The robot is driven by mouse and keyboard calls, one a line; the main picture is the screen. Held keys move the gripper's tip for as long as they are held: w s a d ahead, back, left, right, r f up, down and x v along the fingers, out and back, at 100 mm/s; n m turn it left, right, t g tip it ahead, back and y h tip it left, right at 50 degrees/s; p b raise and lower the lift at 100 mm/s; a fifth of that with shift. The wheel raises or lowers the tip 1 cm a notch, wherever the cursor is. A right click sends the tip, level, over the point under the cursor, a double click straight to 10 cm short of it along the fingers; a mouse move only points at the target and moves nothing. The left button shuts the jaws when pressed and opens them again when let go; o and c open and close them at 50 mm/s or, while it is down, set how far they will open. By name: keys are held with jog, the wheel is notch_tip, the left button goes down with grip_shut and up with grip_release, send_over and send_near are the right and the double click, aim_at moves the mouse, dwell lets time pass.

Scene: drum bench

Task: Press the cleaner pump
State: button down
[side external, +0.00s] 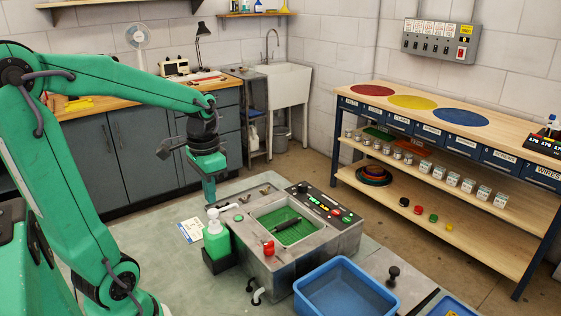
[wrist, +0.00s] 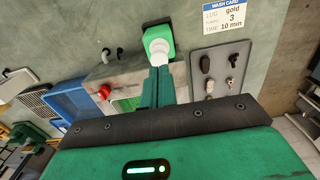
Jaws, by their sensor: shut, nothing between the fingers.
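The cleaner pump is a green bottle (side external: 216,241) with a white pump head (side external: 212,218), upright in a dark holder (side external: 217,262) at the left side of the grey wash unit. In the wrist view the green bottle (wrist: 159,37) and its white pump head (wrist: 161,56) show just beyond my fingertips. My gripper (side external: 210,198) is shut and empty, pointing down. In the side view its tips are just above and behind the pump head, with a small gap seen. Whether they touch it in the wrist view (wrist: 160,70) I cannot tell.
The wash unit (side external: 262,256) holds a green-floored basin (side external: 290,227) and has a red knob (side external: 269,248). A blue tub (side external: 347,290) stands to its right. A wash card (side external: 190,230) lies left of the bottle. A grey plate (wrist: 219,66) with small parts lies beside my fingers.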

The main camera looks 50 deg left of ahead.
aim_at(212, 210)
notch_tip(212, 210, up, 10)
dwell(0.5)
dwell(2.4)
jog(key=shift+w+r, duration=0.1)
jog(key=shift+r, duration=0.65)
jog(key=shift+f, duration=0.1)
notch_tip(212, 210, down, 14)
jog(key=shift+r, duration=0.1)
dwell(0.5)
